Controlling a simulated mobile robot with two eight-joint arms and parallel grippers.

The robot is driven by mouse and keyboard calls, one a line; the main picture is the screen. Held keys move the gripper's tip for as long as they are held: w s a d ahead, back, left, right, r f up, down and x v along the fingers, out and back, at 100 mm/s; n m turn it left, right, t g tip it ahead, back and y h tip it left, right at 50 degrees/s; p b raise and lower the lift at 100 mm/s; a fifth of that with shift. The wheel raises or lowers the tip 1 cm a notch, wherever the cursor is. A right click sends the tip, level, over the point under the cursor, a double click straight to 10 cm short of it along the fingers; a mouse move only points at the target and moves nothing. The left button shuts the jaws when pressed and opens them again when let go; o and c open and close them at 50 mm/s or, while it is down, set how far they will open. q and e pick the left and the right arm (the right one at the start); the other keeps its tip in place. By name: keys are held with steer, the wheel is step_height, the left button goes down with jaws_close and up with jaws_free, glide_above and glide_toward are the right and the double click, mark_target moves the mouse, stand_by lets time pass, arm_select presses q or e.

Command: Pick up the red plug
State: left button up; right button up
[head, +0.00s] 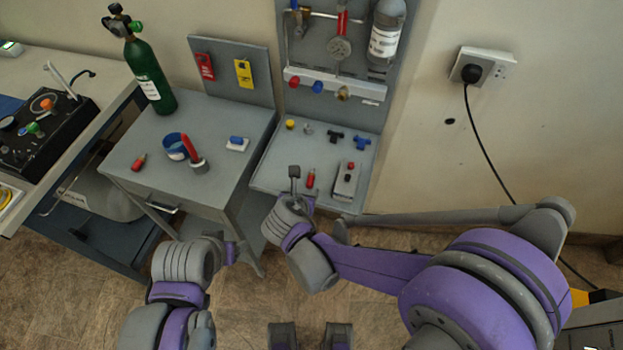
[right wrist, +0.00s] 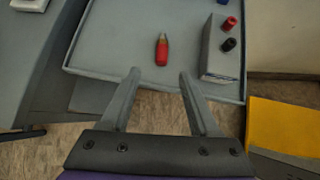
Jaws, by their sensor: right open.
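The red plug (head: 310,179) lies on the grey tray (head: 268,178) on the right side of the bench. In the right wrist view the red plug (right wrist: 161,51) has a red body and a metallic tip pointing away. My right gripper (right wrist: 159,73) is open and empty; the plug lies just beyond its fingertips, roughly centred between them and not touched. In the head view my right gripper (head: 300,180) is at the tray's front edge. My left gripper (head: 230,252) is low in front of the cabinet; its jaws cannot be made out.
A grey box (head: 346,184) with a red cap stands right of the plug. Blue and black fittings (head: 336,136) lie behind.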

mark_target(309, 184)
steer(key=x, duration=0.8)
steer(key=shift+d, duration=0.15)
steer(key=shift+r, duration=0.1)
jaws_close()
